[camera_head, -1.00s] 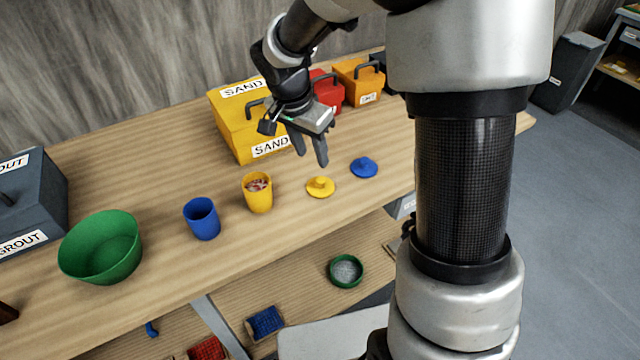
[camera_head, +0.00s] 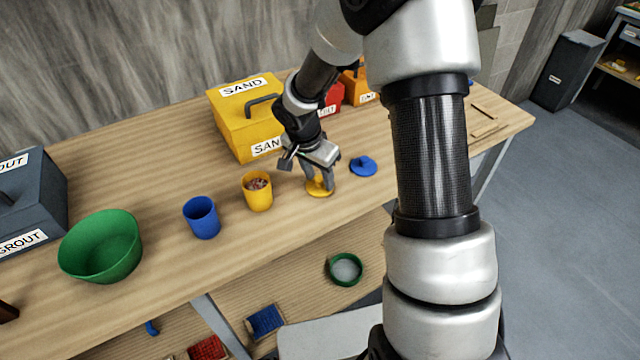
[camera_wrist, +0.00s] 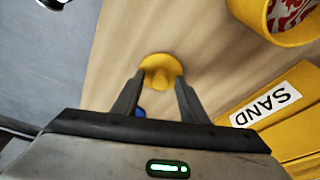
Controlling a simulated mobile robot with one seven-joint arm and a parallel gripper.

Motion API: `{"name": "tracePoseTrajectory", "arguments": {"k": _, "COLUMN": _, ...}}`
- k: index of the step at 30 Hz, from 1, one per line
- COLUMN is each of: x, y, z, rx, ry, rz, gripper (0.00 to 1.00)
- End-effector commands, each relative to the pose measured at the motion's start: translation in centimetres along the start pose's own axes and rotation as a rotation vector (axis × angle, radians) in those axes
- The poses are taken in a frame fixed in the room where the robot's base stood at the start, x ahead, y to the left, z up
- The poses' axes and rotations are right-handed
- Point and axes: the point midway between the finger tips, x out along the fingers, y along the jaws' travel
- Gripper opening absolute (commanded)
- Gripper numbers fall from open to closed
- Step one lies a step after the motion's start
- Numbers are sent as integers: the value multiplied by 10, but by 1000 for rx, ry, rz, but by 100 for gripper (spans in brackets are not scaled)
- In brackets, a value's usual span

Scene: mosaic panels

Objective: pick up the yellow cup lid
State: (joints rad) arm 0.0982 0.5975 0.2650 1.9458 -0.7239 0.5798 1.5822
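The yellow cup lid (camera_head: 318,189) lies on the wooden table, to the right of the yellow cup (camera_head: 258,192). My gripper (camera_head: 319,187) points down right at the lid, with its fingers on either side of the lid's knob. In the wrist view the lid (camera_wrist: 160,66) shows just past the fingertips (camera_wrist: 158,78), which stand apart. The knob is partly hidden, and I cannot tell whether the fingers touch it. The yellow cup holds reddish pieces and also shows in the wrist view (camera_wrist: 292,38).
A blue lid (camera_head: 364,166) lies close to the right of my gripper. A blue cup (camera_head: 202,218) and a green bowl (camera_head: 103,248) stand to the left. The yellow SAND box (camera_head: 232,130) stands behind my gripper. The table's front edge is near.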

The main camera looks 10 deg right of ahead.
Motion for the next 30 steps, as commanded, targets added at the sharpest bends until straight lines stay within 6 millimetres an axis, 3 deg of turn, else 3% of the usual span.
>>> {"name": "tracePoseTrajectory", "arguments": {"k": 4, "x": 0, "y": 0, "z": 0, "rx": 0, "ry": 0, "rz": 0, "gripper": 38}}
{"name": "tracePoseTrajectory", "arguments": {"k": 11, "x": -1, "y": 0, "z": 0, "rx": 0, "ry": 0, "rz": 0, "gripper": 0}}
{"name": "tracePoseTrajectory", "arguments": {"k": 23, "x": -5, "y": -1, "z": -2, "rx": 1, "ry": 1, "rz": -2, "gripper": 0}}
{"name": "tracePoseTrajectory", "arguments": {"k": 30, "x": -46, "y": -1, "z": -14, "rx": 2, "ry": 5, "rz": -5, "gripper": 0}}
